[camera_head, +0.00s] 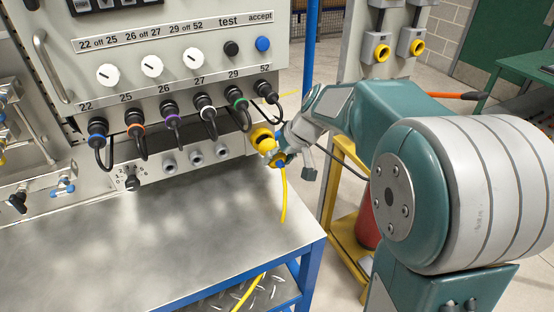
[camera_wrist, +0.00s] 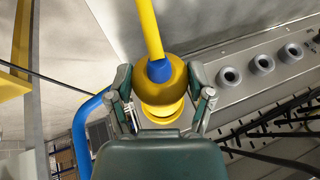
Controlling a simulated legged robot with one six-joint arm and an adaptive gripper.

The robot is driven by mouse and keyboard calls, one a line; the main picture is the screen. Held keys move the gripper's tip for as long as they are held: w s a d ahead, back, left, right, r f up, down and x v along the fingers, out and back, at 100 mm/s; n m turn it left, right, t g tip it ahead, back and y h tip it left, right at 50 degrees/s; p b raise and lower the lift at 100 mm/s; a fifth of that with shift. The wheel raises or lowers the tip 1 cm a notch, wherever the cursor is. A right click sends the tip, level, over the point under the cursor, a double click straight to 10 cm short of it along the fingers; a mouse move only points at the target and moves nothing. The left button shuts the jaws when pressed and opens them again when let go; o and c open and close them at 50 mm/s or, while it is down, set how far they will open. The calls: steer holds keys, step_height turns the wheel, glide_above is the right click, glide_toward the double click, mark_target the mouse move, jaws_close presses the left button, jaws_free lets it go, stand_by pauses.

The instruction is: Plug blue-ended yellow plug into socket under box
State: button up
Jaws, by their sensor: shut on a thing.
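The yellow plug (camera_wrist: 176,78) has a blue end (camera_wrist: 159,70), from which a yellow cable (camera_wrist: 147,25) runs up in the wrist view. My gripper (camera_wrist: 163,92) has one finger on either side of the plug and is shut on it. In the head view my gripper (camera_head: 280,153) is at the right end of the strip under the box. A yellow socket (camera_head: 261,137) shows there, right by the plug. The plug lines up with it closely; I cannot tell whether it is seated. The cable hangs over the bench's right edge.
The grey box (camera_head: 185,60) carries white knobs and a row of black plugs with coloured rings on looping cables. Several grey sockets (camera_head: 195,157) sit left of the yellow one. The metal bench (camera_head: 160,225) below is mostly clear. A blue post (camera_head: 311,45) stands behind my gripper.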

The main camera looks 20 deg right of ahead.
steer(key=shift+w+a, duration=0.15)
steer(key=shift+w, duration=0.65)
stand_by(1.2)
steer(key=o, duration=1.1)
steer(key=v, duration=1.2)
steer(key=s+a+f+t+h, duration=0.1)
steer(key=s+f+h, duration=0.1)
steer(key=s, duration=0.9)
steer(key=s+a+f+m+h, duration=0.1)
steer(key=s+f, duration=0.3)
steer(key=s, duration=0.7)
steer(key=shift+s+a+f+t+h, duration=0.4)
steer(key=shift+a+h, duration=0.3)
steer(key=shift+a, duration=0.1)
